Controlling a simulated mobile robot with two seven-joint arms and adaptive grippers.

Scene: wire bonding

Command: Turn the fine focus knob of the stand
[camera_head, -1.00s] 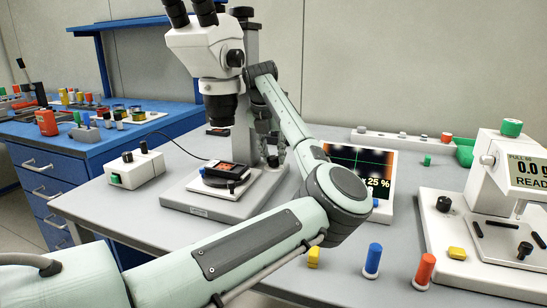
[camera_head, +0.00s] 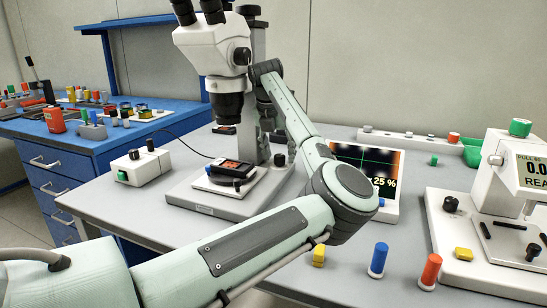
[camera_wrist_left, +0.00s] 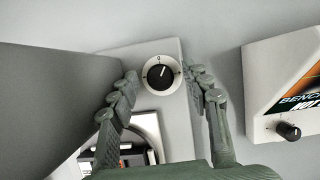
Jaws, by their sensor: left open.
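The fine focus knob (camera_wrist_left: 164,77) is a round black knob with a white pointer line, set in a pale dial ring on the stand's base. In the wrist view it lies between the two green fingers of my left gripper (camera_wrist_left: 163,74), which is open with a gap visible on each side. In the head view my left gripper (camera_head: 275,140) points down beside the microscope column, and a dark knob (camera_head: 280,159) shows at its fingertips. The white microscope (camera_head: 215,48) stands above the pale base (camera_head: 205,205). My right gripper is out of view.
A stage with a dark and orange device (camera_head: 232,168) sits on the base close to the fingers. A monitor (camera_head: 385,205) stands to the right of the base. Several coloured pegs stand in front, near a white tester (camera_head: 515,215). A white control box (camera_head: 140,166) is at left.

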